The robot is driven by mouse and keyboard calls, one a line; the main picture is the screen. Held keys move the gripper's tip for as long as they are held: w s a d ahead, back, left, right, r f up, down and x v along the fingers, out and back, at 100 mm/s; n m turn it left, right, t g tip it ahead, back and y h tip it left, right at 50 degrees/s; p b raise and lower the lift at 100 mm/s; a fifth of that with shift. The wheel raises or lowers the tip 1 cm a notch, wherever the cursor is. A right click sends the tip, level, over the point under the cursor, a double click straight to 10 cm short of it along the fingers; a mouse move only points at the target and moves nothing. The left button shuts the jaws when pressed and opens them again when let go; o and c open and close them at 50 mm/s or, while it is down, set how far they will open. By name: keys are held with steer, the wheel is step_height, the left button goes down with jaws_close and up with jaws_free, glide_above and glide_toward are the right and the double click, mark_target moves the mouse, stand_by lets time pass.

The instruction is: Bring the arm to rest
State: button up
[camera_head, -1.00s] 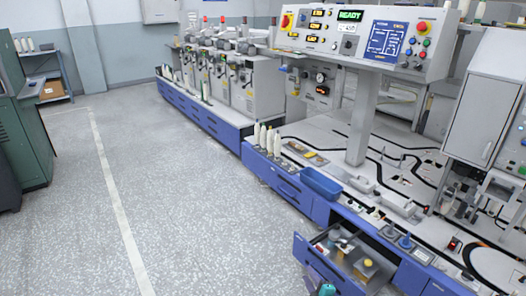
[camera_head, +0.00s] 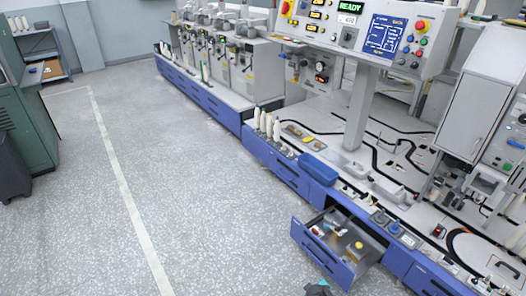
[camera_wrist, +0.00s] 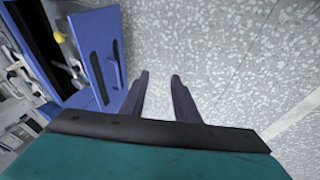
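My gripper (camera_wrist: 160,85) shows in the wrist view with its two dark fingers apart and nothing between them. It hangs over the speckled floor, with the blue front of a pulled-out drawer to its left. In the head view only a small dark part of my gripper (camera_head: 319,288) shows at the bottom edge, in front of the drawer. The fingertips do not touch the drawer in the wrist view.
The open blue drawer (camera_head: 318,262) juts from the blue-fronted machine and holds several small items, one yellow. A blue bin (camera_head: 318,170) and several white bobbins (camera_head: 266,124) stand on the machine. A green cabinet (camera_head: 28,125) stands at left. The floor (camera_head: 190,190) between is clear.

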steer(key=s+a+r+m+g, duration=0.1)
steer(key=s+m+g, duration=0.2)
steer(key=s, duration=0.8)
steer(key=s+a+r+m+g+y, duration=0.1)
steer(key=s+a+m+g, duration=0.1)
steer(key=s+m+g, duration=0.2)
steer(key=s+g, duration=0.3)
steer(key=s, duration=0.5)
steer(key=shift+s+r+g+p, duration=0.25)
steer(key=shift+r+g+p, duration=0.05)
steer(key=shift+p, duration=0.05)
steer(key=shift+o, duration=0.4)
steer(key=shift+s+a, duration=0.1)
stand_by(0.5)
